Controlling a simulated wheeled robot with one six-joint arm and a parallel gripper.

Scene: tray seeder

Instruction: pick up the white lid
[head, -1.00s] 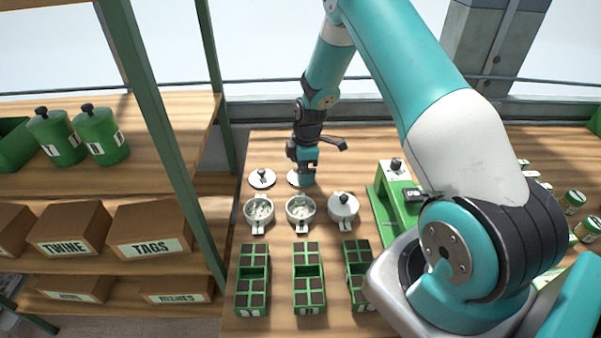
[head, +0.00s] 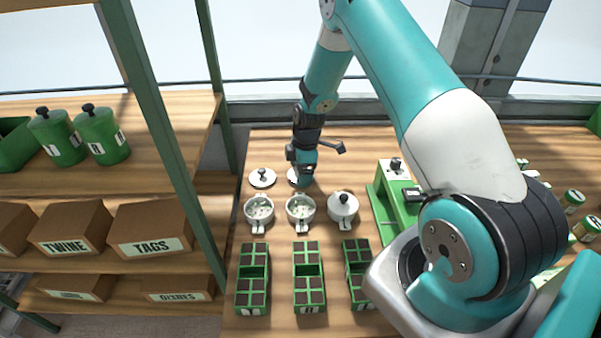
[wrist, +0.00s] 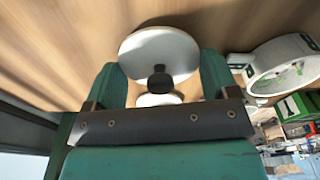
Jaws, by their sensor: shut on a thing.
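The white lid (head: 294,181) is a round disc with a dark knob, at the back of the bench behind the middle pot. My gripper (head: 302,179) is down over it and hides much of it in the head view. In the wrist view the white lid (wrist: 160,45) and its black knob lie between the two teal fingers of my gripper (wrist: 162,75), which is shut on the lid. The head view does not clearly show whether the lid is clear of the bench.
A second white lid (head: 262,179) lies just left. Green seed trays (head: 309,279) are nearer me. A green machine (head: 388,205) stands right; a shelf post (head: 160,130) rises left.

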